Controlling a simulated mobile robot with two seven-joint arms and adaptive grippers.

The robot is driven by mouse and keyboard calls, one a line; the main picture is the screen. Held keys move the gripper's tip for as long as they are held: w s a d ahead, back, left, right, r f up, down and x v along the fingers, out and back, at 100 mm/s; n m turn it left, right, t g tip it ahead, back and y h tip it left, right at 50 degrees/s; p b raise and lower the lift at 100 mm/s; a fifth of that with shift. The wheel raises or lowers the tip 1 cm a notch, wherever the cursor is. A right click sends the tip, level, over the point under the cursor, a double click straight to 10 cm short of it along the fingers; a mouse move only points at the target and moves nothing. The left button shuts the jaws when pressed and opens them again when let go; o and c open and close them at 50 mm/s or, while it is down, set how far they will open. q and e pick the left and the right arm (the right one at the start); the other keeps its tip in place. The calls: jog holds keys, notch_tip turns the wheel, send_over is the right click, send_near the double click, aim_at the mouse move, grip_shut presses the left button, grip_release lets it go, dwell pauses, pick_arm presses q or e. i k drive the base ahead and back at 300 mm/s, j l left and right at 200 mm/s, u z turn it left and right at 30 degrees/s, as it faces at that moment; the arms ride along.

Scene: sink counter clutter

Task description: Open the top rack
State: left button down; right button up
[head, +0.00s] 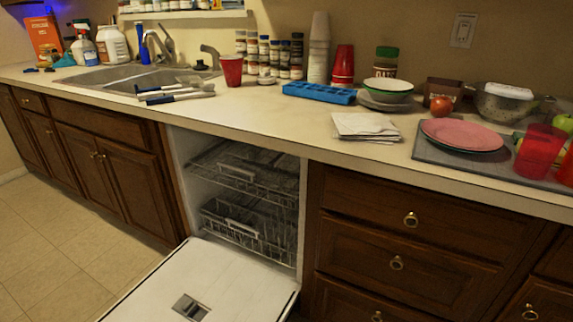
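The dishwasher under the counter stands open, its white door (215,283) lowered flat toward me. The top rack (250,176) is a wire rack inside the upper part of the tub, with a light handle piece (236,170) at its front. It sits inside the opening and does not extend over the door. The lower rack (245,228) sits below it, also inside the tub, with a grey handle piece at its front. Both racks look empty, though their dark backs are hard to see. Neither of my grippers shows in the head view.
Wooden cabinets (100,165) flank the dishwasher on the left and drawers (405,222) on the right. The counter above holds a red cup (231,70), a blue tray (319,93), napkins (366,127) and a pink plate (462,133). Tiled floor (60,250) at left is clear.

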aim_at(270, 163)
jog(key=i+l+u, duration=0.35)
jog(key=l+u, duration=0.15)
jog(key=i+l+u, duration=0.25)
jog(key=l+u, duration=0.25)
jog(key=l, duration=0.2)
jog(key=i+l+u, duration=0.1)
jog(key=l+u, duration=0.15)
jog(key=l, duration=0.1)
